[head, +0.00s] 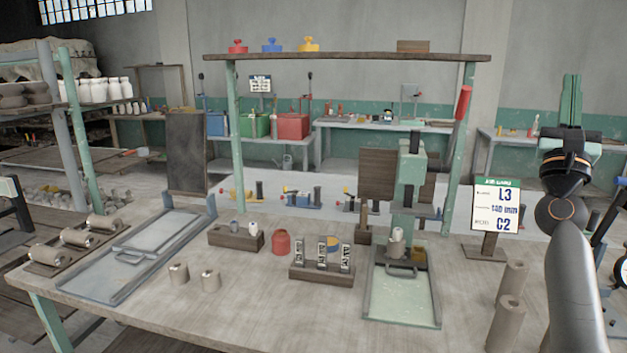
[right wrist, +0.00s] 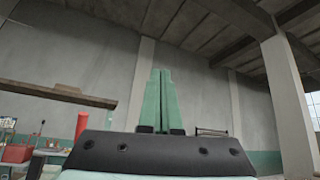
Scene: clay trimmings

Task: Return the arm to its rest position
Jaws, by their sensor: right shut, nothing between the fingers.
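My right arm rises at the right side of the head view. Its gripper (head: 571,99) points up with its green fingers together and nothing between them. It is above and to the right of the workbench, clear of everything on it. In the right wrist view the shut fingers (right wrist: 162,100) stand against the grey wall and ceiling.
The workbench (head: 330,325) holds a green press (head: 410,180), a metal tray (head: 130,255), a red pot (head: 281,243) and several clay cylinders. A sign (head: 496,208) and tall clay cylinders (head: 508,310) stand near my right arm. A shelf (head: 345,57) spans above.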

